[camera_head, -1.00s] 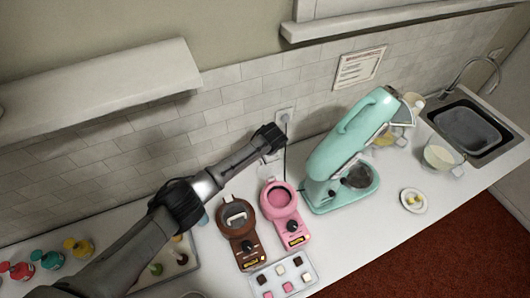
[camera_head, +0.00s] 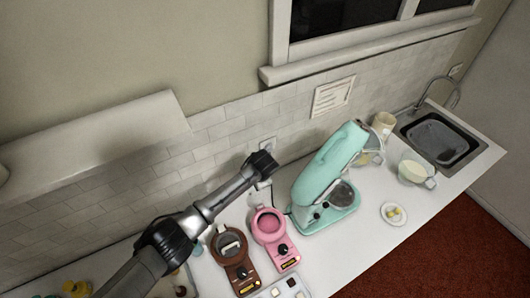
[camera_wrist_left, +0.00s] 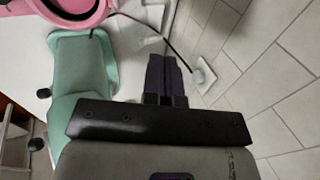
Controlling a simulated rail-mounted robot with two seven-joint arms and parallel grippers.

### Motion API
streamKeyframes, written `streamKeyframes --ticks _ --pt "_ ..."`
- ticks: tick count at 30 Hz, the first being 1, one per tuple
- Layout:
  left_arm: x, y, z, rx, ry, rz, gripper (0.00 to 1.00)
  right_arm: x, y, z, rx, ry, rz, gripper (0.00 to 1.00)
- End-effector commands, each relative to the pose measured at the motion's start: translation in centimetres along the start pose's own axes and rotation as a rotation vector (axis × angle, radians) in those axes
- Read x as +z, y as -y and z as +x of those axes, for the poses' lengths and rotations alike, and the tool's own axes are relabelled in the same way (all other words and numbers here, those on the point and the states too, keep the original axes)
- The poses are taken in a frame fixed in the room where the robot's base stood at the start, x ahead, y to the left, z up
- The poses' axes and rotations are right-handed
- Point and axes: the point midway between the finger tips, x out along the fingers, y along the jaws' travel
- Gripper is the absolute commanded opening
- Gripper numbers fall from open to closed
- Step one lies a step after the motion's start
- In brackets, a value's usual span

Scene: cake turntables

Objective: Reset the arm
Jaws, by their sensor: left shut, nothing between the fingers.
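My left arm comes in from the left in the head view. Its gripper (camera_head: 262,163) is above the back of the counter, near the tiled wall and left of the mint-green stand mixer. In the left wrist view the two dark fingers (camera_wrist_left: 164,78) are together with nothing between them. A wall outlet (camera_wrist_left: 204,75) with a black cord is beyond the fingertips. My right gripper is not seen in any view.
On the counter (camera_head: 330,255) are a brown melting pot (camera_head: 240,275), a pink melting pot (camera_head: 270,222), the mint-green mixer (camera_head: 316,172), a small plate (camera_head: 385,217), a glass jug (camera_head: 413,172) and a sink (camera_head: 402,131). A white shelf (camera_head: 85,140) juts from the wall at left.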

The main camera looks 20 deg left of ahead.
Motion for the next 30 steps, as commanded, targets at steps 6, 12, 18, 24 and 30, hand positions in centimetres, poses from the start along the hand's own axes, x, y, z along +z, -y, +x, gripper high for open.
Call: streamKeyframes --ticks 6,12,18,24,30 --pt "-0.1 -0.1 -0.3 0.001 0.003 -0.037 0.0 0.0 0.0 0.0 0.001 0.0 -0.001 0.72" --pt "-2.0 0.3 -4.4 -0.073 -0.074 -0.111 0.0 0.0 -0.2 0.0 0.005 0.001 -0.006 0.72" --pt "-5.2 1.8 -15.0 -0.155 -0.337 -0.185 0.0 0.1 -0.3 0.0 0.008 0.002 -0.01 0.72" --pt "-3.1 0.9 -24.1 -0.178 -0.615 -0.303 0.0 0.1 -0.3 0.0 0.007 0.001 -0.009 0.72" --pt "4.9 -2.7 -25.4 -0.132 -0.75 -0.452 0.0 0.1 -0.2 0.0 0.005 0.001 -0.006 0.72"
